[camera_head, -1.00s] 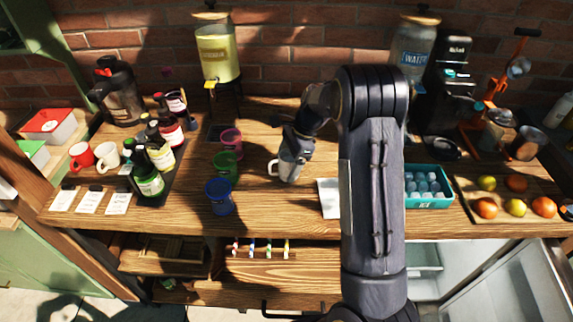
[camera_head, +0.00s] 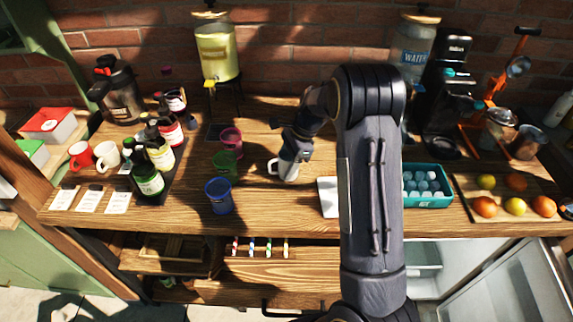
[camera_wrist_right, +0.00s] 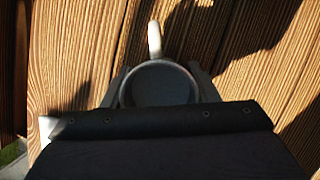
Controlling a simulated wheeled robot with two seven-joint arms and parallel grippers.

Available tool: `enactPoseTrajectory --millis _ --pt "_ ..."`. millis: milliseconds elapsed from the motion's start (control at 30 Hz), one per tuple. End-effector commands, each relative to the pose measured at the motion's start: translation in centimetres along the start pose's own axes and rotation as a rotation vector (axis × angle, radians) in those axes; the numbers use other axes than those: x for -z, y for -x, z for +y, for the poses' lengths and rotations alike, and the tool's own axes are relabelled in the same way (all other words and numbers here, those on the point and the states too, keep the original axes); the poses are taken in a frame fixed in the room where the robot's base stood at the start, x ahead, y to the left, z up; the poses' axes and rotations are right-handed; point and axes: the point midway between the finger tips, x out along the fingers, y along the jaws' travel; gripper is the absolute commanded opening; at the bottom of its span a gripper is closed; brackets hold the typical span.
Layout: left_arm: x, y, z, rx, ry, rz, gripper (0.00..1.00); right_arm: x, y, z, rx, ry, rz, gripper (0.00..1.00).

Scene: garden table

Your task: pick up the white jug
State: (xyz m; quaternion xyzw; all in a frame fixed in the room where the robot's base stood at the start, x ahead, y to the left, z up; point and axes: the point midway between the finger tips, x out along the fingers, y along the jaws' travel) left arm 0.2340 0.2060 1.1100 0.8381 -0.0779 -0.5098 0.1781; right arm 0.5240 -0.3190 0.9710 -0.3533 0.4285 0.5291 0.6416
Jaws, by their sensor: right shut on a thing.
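The white jug (camera_head: 287,169) stands at the middle of the wooden table, its handle out to the left in the head view. My right gripper (camera_head: 291,155) reaches down over it from above and is shut on it. In the right wrist view the jug's round rim and dark inside (camera_wrist_right: 160,84) sit between my two fingers (camera_wrist_right: 160,92), with the pale handle pointing away. The gripper hides part of the jug in the head view. I cannot tell whether its base touches the table. My left gripper is not in view.
Red, green and blue cups (camera_head: 219,196) stand left of the jug. Bottles (camera_head: 150,177) and mugs (camera_head: 107,155) are farther left. A white card (camera_head: 328,197) lies to the right, beside an ice tray (camera_head: 428,200). Fruit (camera_head: 485,207) lies on a board at far right.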

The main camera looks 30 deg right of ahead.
Motion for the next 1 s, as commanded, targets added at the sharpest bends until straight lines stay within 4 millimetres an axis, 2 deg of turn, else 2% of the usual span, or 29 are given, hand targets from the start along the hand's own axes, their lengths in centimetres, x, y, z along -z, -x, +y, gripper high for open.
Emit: enactPoseTrajectory --millis 267,567,1000 --pt "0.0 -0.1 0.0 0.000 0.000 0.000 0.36 -0.3 0.6 -0.1 0.003 0.002 -0.001 0.23" --pt "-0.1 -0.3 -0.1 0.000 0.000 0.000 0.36 -1.1 2.7 -0.1 0.004 0.003 0.000 0.23" --pt "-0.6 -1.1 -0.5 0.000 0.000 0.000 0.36 -1.5 7.3 3.2 0.004 0.001 -0.001 0.23"
